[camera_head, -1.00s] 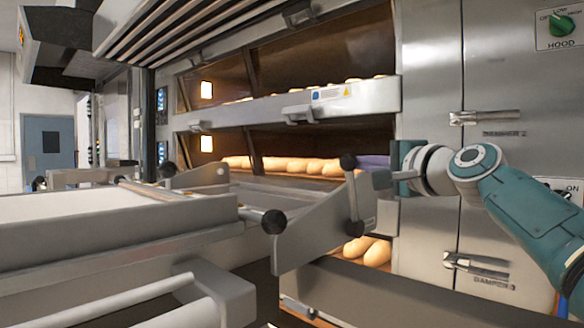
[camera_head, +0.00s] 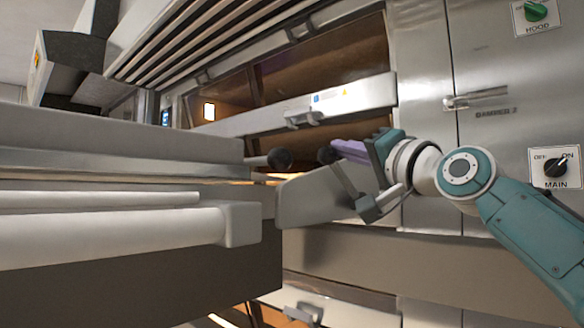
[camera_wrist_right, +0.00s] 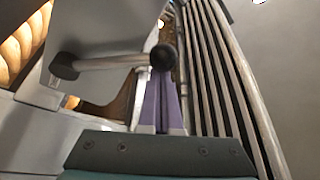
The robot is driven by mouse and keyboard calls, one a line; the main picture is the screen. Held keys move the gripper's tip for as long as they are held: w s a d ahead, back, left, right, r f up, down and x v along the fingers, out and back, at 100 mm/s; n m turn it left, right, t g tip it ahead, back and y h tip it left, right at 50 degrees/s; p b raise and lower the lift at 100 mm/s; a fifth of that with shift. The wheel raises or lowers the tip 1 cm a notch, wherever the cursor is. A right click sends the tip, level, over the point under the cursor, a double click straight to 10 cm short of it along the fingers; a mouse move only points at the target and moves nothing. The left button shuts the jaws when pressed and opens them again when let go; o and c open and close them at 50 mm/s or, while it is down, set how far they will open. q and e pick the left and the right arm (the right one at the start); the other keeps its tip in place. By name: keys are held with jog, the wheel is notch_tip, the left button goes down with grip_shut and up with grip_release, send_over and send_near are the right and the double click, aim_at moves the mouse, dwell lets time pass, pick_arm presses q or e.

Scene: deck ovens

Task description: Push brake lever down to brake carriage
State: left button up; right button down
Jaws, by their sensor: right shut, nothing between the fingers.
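The brake lever (camera_head: 345,179) is a metal rod with a black knob (camera_head: 327,155) on its upper end, on a grey side plate (camera_head: 308,197) of the carriage (camera_head: 120,145). It leans to the left, its knob higher than its pivot. My right gripper (camera_head: 345,149), with purple fingers, is shut and empty, just behind and above the rod near the knob. In the right wrist view the knob (camera_wrist_right: 163,57) overlaps the tips of the fingers (camera_wrist_right: 162,105); I cannot tell whether they touch. My left gripper is out of view.
A second black knob (camera_head: 280,158) ends a rod on the carriage, left of the lever. The deck oven (camera_head: 425,60) stands behind, with a main switch (camera_head: 556,168) at right. A white rail (camera_head: 130,225) crosses the near left.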

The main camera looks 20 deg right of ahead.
aim_at(338, 171)
jog(key=f+n+b, duration=0.1)
jog(key=b, duration=0.1)
jog(key=a+f+n+y+b, duration=0.1)
jog(key=b, duration=0.1)
jog(key=s+f+n+y+b, duration=0.1)
jog(key=n+b, duration=0.1)
jog(key=shift+a+f+t+b, duration=0.25)
jog(key=shift+a+t+b, duration=0.05)
jog(key=shift+a+b, duration=0.1)
pick_arm(q)
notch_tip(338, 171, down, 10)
jog(key=b, duration=0.1)
pick_arm(e)
jog(key=shift+s+a+f+n+y, duration=0.1)
jog(key=shift+a+n+y, duration=0.05)
jog(key=shift+n+y, duration=0.4)
